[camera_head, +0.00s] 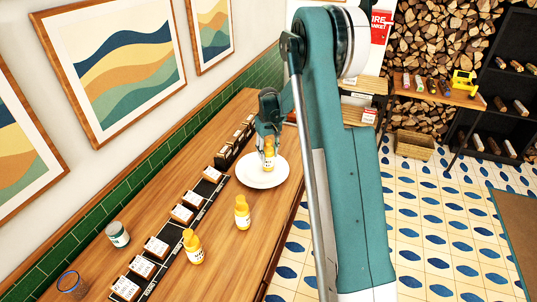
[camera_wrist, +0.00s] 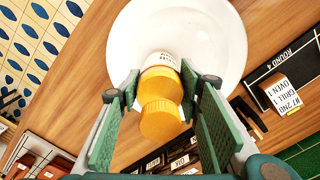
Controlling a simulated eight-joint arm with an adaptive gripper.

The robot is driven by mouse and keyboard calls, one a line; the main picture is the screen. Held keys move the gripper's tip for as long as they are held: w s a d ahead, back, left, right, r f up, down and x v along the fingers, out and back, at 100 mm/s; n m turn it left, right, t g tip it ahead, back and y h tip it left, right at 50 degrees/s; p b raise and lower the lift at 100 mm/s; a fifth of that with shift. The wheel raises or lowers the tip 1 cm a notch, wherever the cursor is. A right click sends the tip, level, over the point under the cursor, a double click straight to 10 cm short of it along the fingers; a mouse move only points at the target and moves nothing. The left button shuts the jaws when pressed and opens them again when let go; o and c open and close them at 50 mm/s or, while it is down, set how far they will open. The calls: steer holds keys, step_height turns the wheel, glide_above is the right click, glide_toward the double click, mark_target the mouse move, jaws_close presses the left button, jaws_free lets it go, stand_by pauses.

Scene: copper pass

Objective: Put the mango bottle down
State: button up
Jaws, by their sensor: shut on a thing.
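The bottle in my gripper, taken as the mango bottle (camera_head: 268,161), is yellow-orange with a white label and a yellow cap. It is upright at the white round plate (camera_head: 254,180) on the wooden counter. In the wrist view the bottle (camera_wrist: 161,112) shows cap-first between my fingers, with the plate (camera_wrist: 222,45) behind its base. My gripper (camera_head: 266,147) is shut on its sides. I cannot tell whether its base touches the plate. The label is too small to read.
Two similar yellow bottles stand on the counter, one (camera_head: 194,247) by the black card rail and one (camera_head: 242,213) nearer the plate. A jar (camera_head: 118,234) and a glass (camera_head: 71,284) stand at the left. Several labelled cards line the rail. Bare wood lies around the second bottle.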

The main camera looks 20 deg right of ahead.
mark_target(268, 141)
steer(key=shift+f, duration=0.15)
steer(key=o, duration=1.1)
step_height(268, 141, up, 12)
steer(key=shift+r, duration=0.2)
stand_by(0.5)
